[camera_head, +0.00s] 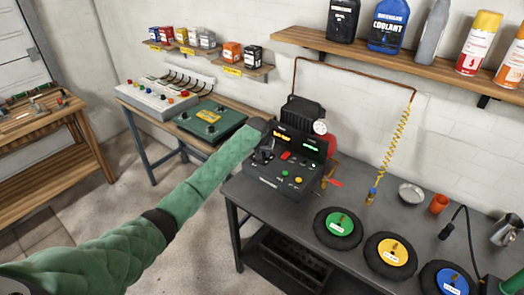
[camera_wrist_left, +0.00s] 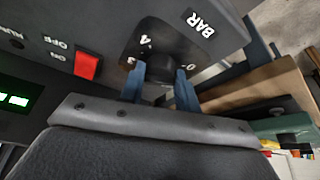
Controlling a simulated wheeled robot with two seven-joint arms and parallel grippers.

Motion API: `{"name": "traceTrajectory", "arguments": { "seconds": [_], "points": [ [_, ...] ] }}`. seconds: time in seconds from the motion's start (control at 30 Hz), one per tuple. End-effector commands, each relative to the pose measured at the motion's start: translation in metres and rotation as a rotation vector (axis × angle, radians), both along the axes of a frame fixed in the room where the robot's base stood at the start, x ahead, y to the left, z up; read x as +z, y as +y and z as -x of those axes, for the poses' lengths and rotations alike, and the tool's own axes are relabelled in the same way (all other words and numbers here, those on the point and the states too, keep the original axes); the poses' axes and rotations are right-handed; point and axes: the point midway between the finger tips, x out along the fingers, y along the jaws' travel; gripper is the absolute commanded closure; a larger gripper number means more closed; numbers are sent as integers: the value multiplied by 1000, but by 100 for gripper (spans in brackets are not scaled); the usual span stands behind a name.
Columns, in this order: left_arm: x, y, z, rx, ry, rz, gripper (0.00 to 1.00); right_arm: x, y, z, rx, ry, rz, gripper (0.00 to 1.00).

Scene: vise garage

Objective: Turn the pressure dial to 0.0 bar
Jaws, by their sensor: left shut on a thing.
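The dark compressor panel (camera_head: 290,180) stands on the grey workbench, with an orange and a green display and coloured buttons. The black pressure dial (camera_wrist_left: 160,62) shows in the left wrist view beside a white BAR label; 4 and 0 can be read around it. My left gripper (camera_wrist_left: 160,82) is shut on the dial's knob, one blue-grey finger on each side. In the head view my left gripper (camera_head: 264,151) is at the left part of the panel, and the dial is hard to make out there. The dial's exact setting cannot be told. My right gripper is not in view.
A red switch (camera_wrist_left: 87,65) marked ON and OFF sits left of the dial in the wrist view. Tyre-like discs with green (camera_head: 339,223), yellow (camera_head: 393,251) and blue centres lie on the bench to the right.

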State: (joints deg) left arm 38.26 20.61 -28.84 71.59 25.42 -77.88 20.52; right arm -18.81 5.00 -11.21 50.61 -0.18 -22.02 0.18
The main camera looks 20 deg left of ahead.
Motion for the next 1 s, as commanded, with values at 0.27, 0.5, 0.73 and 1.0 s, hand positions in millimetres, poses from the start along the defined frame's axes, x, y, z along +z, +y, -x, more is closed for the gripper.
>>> {"name": "traceTrajectory", "arguments": {
  "seconds": [0.27, 0.5, 0.73, 1.0],
  "points": [
    [5, 1, -3, 34, -8, 1, 91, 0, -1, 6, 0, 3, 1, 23],
    [5, 1, -3, 35, -8, 0, 91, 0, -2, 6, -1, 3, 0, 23],
    [3, 1, -2, 34, -6, 0, 47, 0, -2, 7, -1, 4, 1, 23],
    [2, 0, -1, 32, -3, 0, 47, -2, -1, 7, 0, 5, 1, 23]
  ]
}}
